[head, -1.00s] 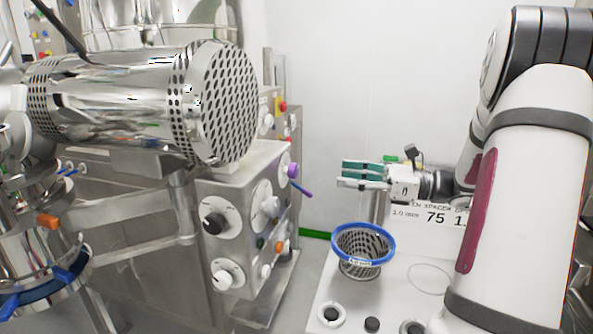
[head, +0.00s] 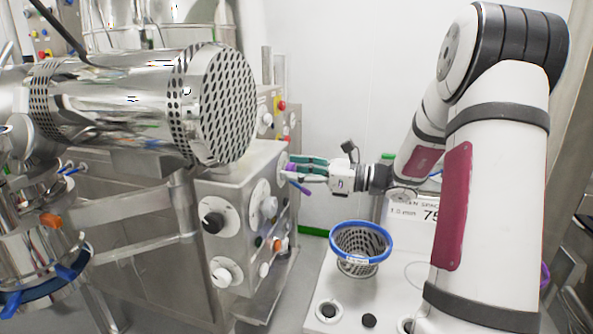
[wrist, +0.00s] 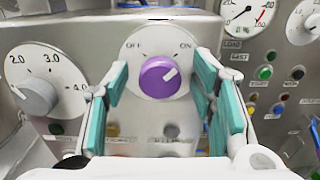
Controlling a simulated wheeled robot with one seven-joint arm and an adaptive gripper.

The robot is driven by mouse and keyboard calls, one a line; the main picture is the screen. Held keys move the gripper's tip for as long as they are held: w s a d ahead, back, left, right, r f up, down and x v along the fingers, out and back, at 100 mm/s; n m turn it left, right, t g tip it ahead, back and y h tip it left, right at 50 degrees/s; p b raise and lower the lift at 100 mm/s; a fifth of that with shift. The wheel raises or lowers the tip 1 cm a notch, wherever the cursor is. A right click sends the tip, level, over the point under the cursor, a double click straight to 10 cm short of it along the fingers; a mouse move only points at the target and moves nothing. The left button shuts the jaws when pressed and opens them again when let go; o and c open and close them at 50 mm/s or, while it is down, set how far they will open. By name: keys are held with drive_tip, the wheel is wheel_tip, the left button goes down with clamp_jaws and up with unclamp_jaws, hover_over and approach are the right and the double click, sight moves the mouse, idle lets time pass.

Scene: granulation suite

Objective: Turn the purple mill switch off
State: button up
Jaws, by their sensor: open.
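The purple mill switch (wrist: 160,77) is a round knob on a light plate marked OFF at upper left and ON at upper right. Its white pointer line is turned toward ON. In the head view the purple knob (head: 291,168) shows only in part, at the edge of the steel control box. My gripper (wrist: 160,95) is open, with one teal-padded finger on each side of the knob. In the head view my gripper (head: 296,169) is level with the knob at the box's right face. I cannot tell whether the fingers touch it.
A grey dial (wrist: 38,92) numbered 2.0 to 4.0 is left of the switch. Gauges (wrist: 246,16) and small coloured buttons are to the right. Below my arm, a blue-rimmed perforated basket (head: 361,243) stands on a white surface.

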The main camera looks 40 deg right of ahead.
drive_tip(key=shift+c, duration=0.2)
drive_tip(key=c, duration=1.1)
drive_tip(key=n+b, duration=0.1)
drive_tip(key=n, duration=0.3)
drive_tip(key=shift+f+n, duration=0.1)
drive_tip(key=shift+n, duration=0.3)
drive_tip(key=n+b, duration=0.5)
drive_tip(key=n, duration=0.1)
drive_tip(key=n+b, duration=0.5)
drive_tip(key=n, duration=0.2)
drive_tip(key=shift+s+a+f, duration=0.1)
drive_tip(key=shift+a+f, duration=0.05)
